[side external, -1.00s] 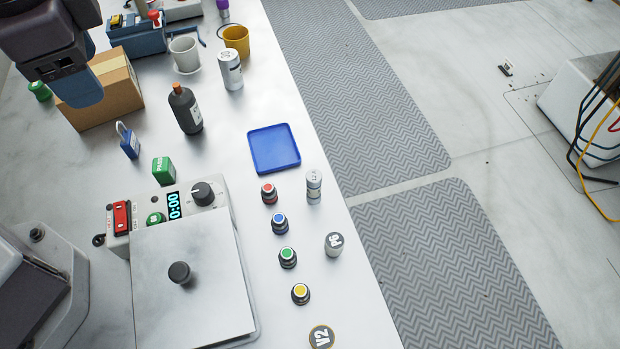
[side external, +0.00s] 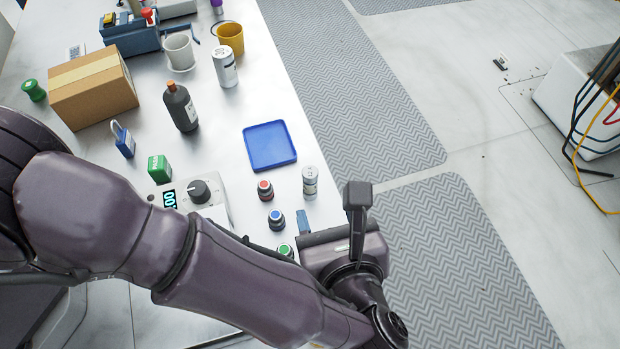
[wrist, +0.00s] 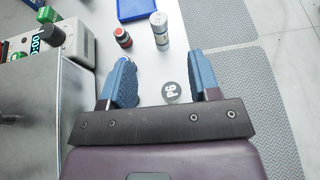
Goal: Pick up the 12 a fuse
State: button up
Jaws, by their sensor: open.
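A slim silver cylinder with a pale label, which looks like a fuse, stands upright on the bench in the side view (side external: 310,182). It also shows in the wrist view (wrist: 160,31), just beyond my fingertips. Its print is too small to read surely. My gripper (wrist: 161,60) is open and empty, with its two blue fingers apart. In the side view one blue fingertip (side external: 303,222) shows in front of the cylinder. A round cap marked P6 (wrist: 171,92) lies between the fingers in the wrist view, nearer the palm. My gripper and arm hide it in the side view.
A blue tray (side external: 270,147) lies behind the cylinder. Red (side external: 265,190), blue (side external: 276,219) and green (side external: 286,251) buttons stand left of my gripper. A larger silver can (side external: 224,68) and a dark bottle (side external: 180,107) stand farther back. The bench's right edge is close by.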

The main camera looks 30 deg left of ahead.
aim_at(310, 172)
jog(key=shift+w+a+r, duration=0.15)
jog(key=shift+w+a, duration=0.05)
jog(key=shift+a, duration=0.05)
jog(key=x, duration=1.2)
jog(key=shift+w+a, duration=0.2)
jog(key=shift+w, duration=0.05)
jog(key=c, duration=1)
